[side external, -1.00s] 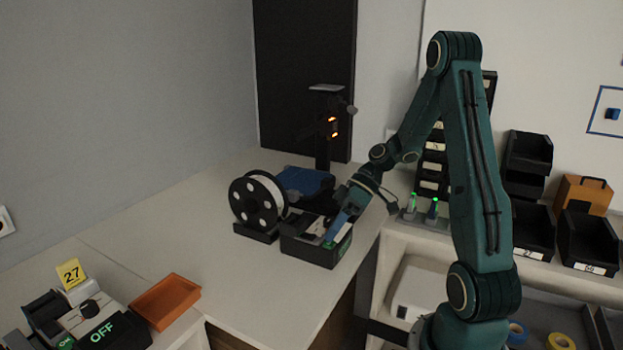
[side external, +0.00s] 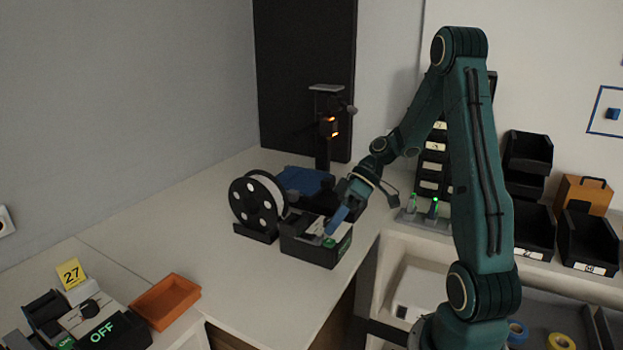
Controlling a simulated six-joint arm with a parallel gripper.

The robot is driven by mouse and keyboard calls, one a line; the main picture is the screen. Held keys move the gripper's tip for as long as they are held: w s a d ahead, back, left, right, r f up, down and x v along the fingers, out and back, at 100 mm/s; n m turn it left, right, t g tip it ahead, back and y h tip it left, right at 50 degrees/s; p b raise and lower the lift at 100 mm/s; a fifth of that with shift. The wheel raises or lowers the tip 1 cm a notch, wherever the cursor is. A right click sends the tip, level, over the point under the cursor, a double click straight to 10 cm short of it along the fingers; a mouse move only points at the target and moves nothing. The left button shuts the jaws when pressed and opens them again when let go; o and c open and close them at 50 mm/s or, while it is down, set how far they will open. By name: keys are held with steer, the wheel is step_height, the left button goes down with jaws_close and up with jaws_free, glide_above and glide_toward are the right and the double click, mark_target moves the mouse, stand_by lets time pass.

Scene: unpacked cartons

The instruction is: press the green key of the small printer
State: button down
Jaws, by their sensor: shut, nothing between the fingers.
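The small printer (side external: 305,249) is a black box on the white bench, right of a spool. A small green key (side external: 330,243) shows at its top front edge, with a greenish marking on the face to its right. My gripper (side external: 331,231) points down and left over the printer, its blue fingers shut and empty. The fingertips are just above the green key and look slightly apart from it; the exact gap is hard to tell at this size. The gripper hides part of the printer's top.
A black-flanged spool (side external: 258,205) stands close left of the printer. A blue item (side external: 303,181) and a dark post with orange lights (side external: 324,135) are behind. An orange tray (side external: 166,301) and a device reading OFF (side external: 108,333) sit front left. The bench between is clear.

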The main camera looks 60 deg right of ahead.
mark_target(332, 241)
steer(key=shift+r, duration=0.1)
stand_by(0.3)
steer(key=shift+r, duration=2.4)
steer(key=shift+a+r, duration=0.2)
steer(key=shift+a, duration=0.3)
steer(key=s+a+r+m+g+h, duration=0.15)
steer(key=a+r+h, duration=0.3)
steer(key=a, duration=0.45)
steer(key=s+a+r+m+t+h, duration=0.1)
steer(key=s+r+h, duration=0.1)
steer(key=s, duration=0.3)
steer(key=s+a+r+m+t+h, duration=0.1)
steer(key=s+a+t+h, duration=0.1)
steer(key=s, duration=0.4)
steer(key=shift+a+r+m, duration=0.25)
steer(key=shift+r+m, duration=0.1)
steer(key=shift+r, duration=0.05)
